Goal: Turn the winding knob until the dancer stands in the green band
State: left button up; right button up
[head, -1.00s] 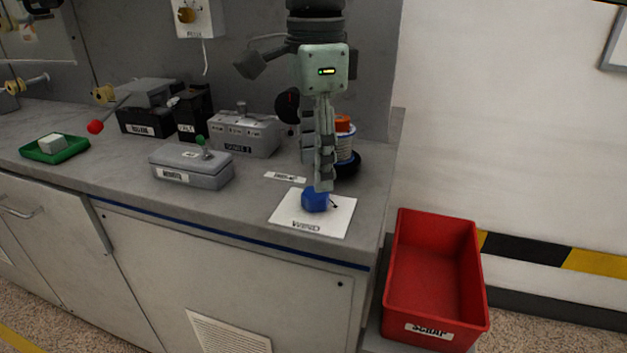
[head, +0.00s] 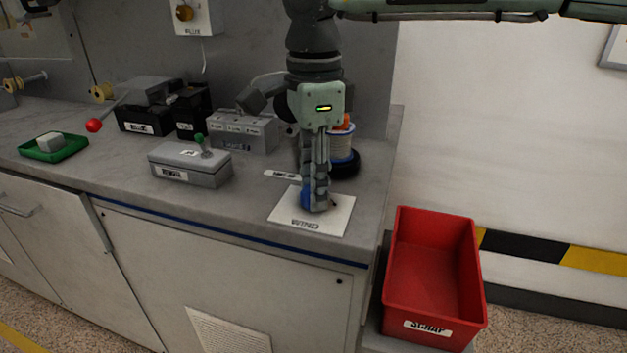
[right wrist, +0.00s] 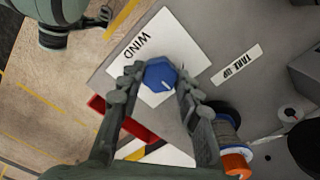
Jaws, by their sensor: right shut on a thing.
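The blue winding knob (head: 306,198) stands on a white plate marked WIND (head: 335,217) near the bench's right front corner. My right gripper (head: 318,207) points down over the plate, shut on the knob with a finger on either side. In the right wrist view the knob (right wrist: 160,74) sits between the two fingertips (right wrist: 155,82), and a white mark shows on its top. The fingers hide part of the knob in the head view. I see neither the dancer nor the green band. My left gripper is not in view.
A spool with an orange top (head: 343,150) stands just behind the gripper. A red SCRAP bin (head: 432,275) stands right of the bench.

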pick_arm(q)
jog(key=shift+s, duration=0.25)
pick_arm(e)
jog(key=shift+m, duration=0.3)
jog(key=m+b, duration=0.4)
jog(key=m, duration=0.1)
jog(key=shift+f, duration=0.15)
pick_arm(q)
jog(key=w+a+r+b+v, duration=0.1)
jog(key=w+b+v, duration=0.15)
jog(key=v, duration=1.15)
pick_arm(e)
jog(key=m, duration=0.6)
jog(key=shift+w, duration=0.1)
jog(key=m+b, duration=0.1)
jog(key=m, duration=0.2)
jog(key=shift+m, duration=0.3)
jog(key=shift+r+m, duration=0.2)
jog(key=shift+m, duration=0.2)
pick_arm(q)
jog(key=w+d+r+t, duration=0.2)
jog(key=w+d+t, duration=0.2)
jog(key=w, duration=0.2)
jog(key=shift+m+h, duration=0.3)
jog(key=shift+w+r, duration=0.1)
pick_arm(e)
jog(key=o, duration=1.1)
